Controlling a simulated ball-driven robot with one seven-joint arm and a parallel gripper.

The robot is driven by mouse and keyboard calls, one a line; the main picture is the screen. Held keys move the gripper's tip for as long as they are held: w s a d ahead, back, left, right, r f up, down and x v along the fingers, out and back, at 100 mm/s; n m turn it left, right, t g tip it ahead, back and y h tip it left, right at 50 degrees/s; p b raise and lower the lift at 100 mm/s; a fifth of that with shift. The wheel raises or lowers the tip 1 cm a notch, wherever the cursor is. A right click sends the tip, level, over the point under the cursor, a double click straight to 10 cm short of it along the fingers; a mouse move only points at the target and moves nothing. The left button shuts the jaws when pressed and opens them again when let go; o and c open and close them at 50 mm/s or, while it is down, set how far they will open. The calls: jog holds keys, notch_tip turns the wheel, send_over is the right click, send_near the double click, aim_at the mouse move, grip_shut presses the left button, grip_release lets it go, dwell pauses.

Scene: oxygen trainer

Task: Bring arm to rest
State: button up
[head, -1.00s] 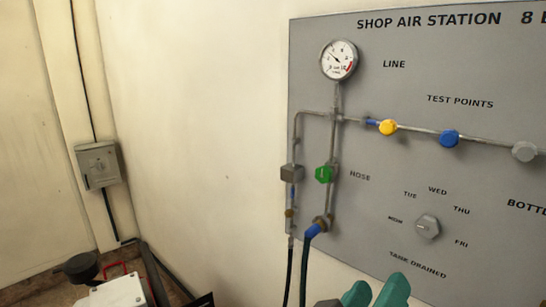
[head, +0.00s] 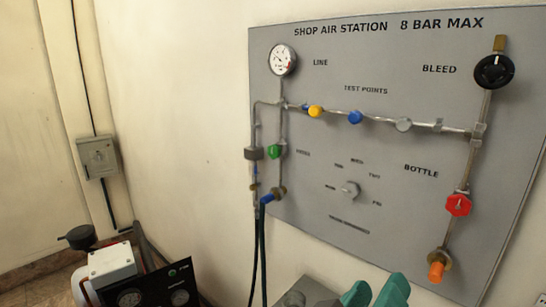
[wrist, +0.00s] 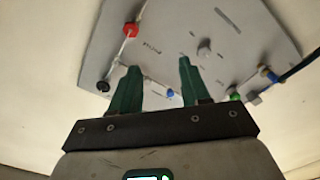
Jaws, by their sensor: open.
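My gripper (head: 374,290) shows at the bottom of the head view, its two green fingers apart and nothing between them. In the wrist view my gripper (wrist: 156,82) also shows open and empty, with the panel beyond its fingertips. The grey shop air panel (head: 310,200) is on the wall behind and above the gripper in the head view. It carries a gauge (head: 282,60), a green hose valve (head: 274,152), a grey day dial (head: 350,189), a red bottle valve (head: 458,205) and a black bleed knob (head: 494,72). I see no contact between the fingers and the panel.
A white and black unit with gauges (head: 112,265) stands at the lower left. Dark hoses (head: 258,250) hang from the panel's left side. A grey switch box (head: 97,157) is on the left wall. The pale wall (head: 180,130) between them is bare.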

jog(key=s+d+f+g+y+b, duration=0.1)
jog(key=d+f+g+y, duration=0.15)
jog(key=d+f, duration=0.6)
jog(key=s+d+f+g+y, duration=0.1)
jog(key=d+f+g+y, duration=0.2)
jog(key=f, duration=1.1)
jog(key=s+d+f+g+y, duration=0.2)
jog(key=s+f+g+y, duration=0.1)
jog(key=s+f, duration=0.6)
jog(key=s+d+f+m+g+y+b, duration=0.1)
jog(key=s+f+g+y, duration=0.2)
jog(key=s+f, duration=0.6)
jog(key=shift+s+d+f+g, duration=0.4)
jog(key=shift+f+g, duration=0.15)
jog(key=shift+f, duration=0.3)
